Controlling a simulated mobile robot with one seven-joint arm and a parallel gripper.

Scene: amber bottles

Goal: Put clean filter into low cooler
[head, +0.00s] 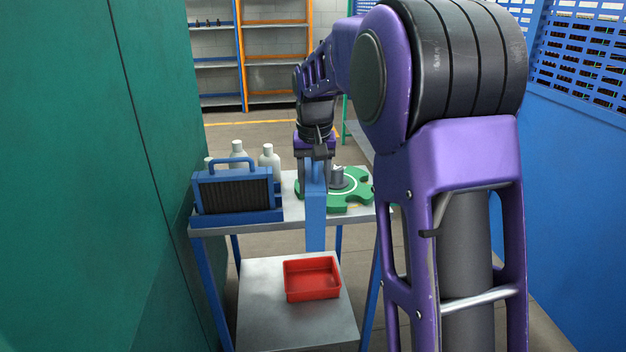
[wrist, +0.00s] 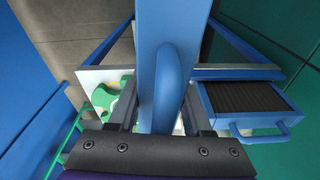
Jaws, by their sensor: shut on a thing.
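My gripper (head: 313,162) is shut on the handle of a blue-framed filter (head: 315,212), which hangs edge-on below it in front of the cart. In the wrist view the held filter (wrist: 166,28) and its looped handle lie between the fingers (wrist: 163,112). Its face is hidden, so I cannot tell whether it is clean. A second blue-framed filter (head: 234,192) with dark pleats stands in a blue holder (head: 240,217) at the cart's left; it also shows in the wrist view (wrist: 250,97). I cannot make out a low cooler opening.
The cart top (head: 215,230) also carries pale bottles (head: 269,160) and a green notched part (head: 350,190). A green wall (head: 85,180) stands close left, a blue panel (head: 575,200) right.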

